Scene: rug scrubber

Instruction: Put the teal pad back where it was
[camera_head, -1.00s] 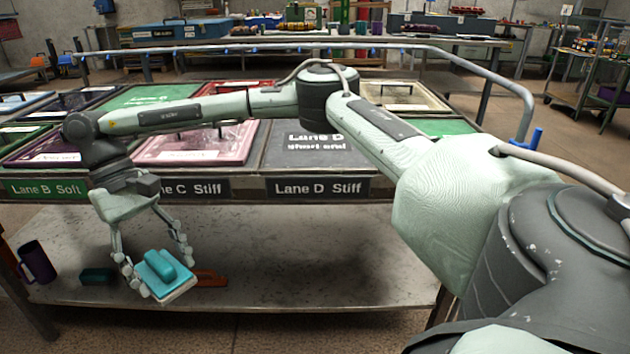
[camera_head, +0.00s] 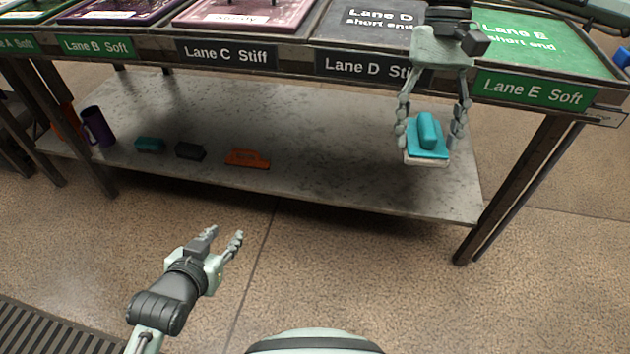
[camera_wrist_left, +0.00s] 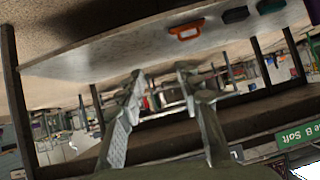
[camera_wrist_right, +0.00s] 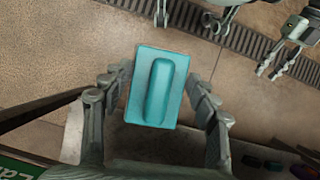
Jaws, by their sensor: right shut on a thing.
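The teal pad (camera_head: 428,136) has a raised grip on top and a pale underside. My right gripper (camera_head: 432,125) is shut on it, with fingers on both sides, in front of the table below the Lane D and Lane E labels. In the right wrist view, the teal pad (camera_wrist_right: 158,88) sits between the fingers, grip facing the camera. I cannot tell whether it touches the shelf. My left gripper (camera_head: 222,243) is open and empty, low over the floor in front of the shelf. Its spread fingers (camera_wrist_left: 160,88) also show in the left wrist view.
On the lower shelf (camera_head: 320,150) are an orange tool (camera_head: 247,158), a dark block (camera_head: 190,151), a small teal block (camera_head: 150,145) and a purple mug (camera_head: 97,126). The shelf right of the orange tool is clear. The table edge with lane labels hangs above.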

